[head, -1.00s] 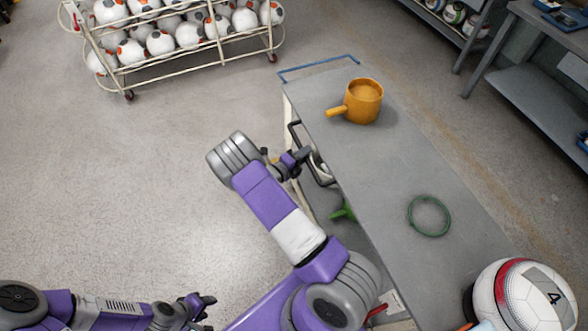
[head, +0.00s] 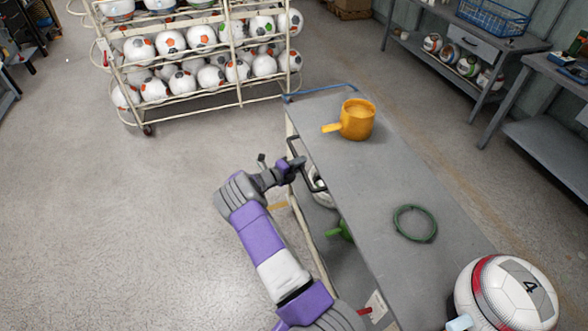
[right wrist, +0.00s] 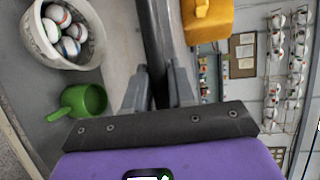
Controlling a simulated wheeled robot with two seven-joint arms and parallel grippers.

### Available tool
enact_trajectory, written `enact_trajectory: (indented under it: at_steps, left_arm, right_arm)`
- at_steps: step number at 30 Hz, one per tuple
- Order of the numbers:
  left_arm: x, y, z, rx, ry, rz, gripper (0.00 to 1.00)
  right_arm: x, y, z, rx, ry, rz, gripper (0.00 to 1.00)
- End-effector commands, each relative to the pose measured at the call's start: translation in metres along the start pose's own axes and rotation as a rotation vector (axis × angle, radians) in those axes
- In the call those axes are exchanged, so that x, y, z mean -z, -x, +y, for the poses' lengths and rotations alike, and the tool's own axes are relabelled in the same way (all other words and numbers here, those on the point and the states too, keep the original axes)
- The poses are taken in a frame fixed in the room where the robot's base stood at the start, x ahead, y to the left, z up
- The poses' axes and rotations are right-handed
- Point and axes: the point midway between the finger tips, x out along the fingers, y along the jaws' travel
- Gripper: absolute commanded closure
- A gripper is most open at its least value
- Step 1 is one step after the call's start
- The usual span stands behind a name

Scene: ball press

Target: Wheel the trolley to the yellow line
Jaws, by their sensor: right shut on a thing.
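The trolley (head: 365,195) is long, with a grey top and pale legs, and stands to the right of my arm in the head view. My right gripper (head: 293,168) is shut on the trolley's black side handle (head: 309,180). In the right wrist view the dark handle bar (right wrist: 153,45) runs between the two fingers (right wrist: 158,92). A small yellow-orange patch (head: 278,206) shows on the floor by the trolley's left side; I cannot tell whether it is the yellow line. My left gripper is out of view.
On the trolley top are an orange mug (head: 357,120), a green ring (head: 415,223) and a ball (head: 506,292). A green cup (right wrist: 85,100) and a white basket of balls (right wrist: 42,40) are below. A ball rack (head: 190,108) stands ahead; a workbench (head: 470,70) stands right. Floor at left is clear.

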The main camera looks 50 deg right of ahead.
Motion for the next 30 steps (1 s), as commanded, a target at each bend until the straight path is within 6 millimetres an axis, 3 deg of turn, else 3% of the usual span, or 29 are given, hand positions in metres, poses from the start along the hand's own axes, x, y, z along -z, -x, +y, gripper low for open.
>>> enact_trajectory:
  at_steps: [9, 10, 13, 23, 30]
  left_arm:
    - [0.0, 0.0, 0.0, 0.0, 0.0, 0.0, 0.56]
    - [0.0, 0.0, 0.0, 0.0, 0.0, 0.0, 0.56]
    - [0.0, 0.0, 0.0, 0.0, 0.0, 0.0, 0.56]
    - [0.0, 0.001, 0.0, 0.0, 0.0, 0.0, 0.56]
    - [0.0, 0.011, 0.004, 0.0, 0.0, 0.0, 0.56]
  right_arm:
    - [-0.001, 0.0, -0.002, 0.003, -0.002, -0.001, 1.0]
    - [-0.001, 0.0, -0.002, 0.003, -0.002, 0.0, 0.72]
    - [-0.001, 0.0, -0.001, 0.002, -0.002, 0.0, 0.57]
    - [-0.001, 0.004, 0.0, 0.0, 0.0, -0.001, 0.56]
    - [-0.002, 0.04, -0.002, 0.0, 0.001, -0.003, 0.56]
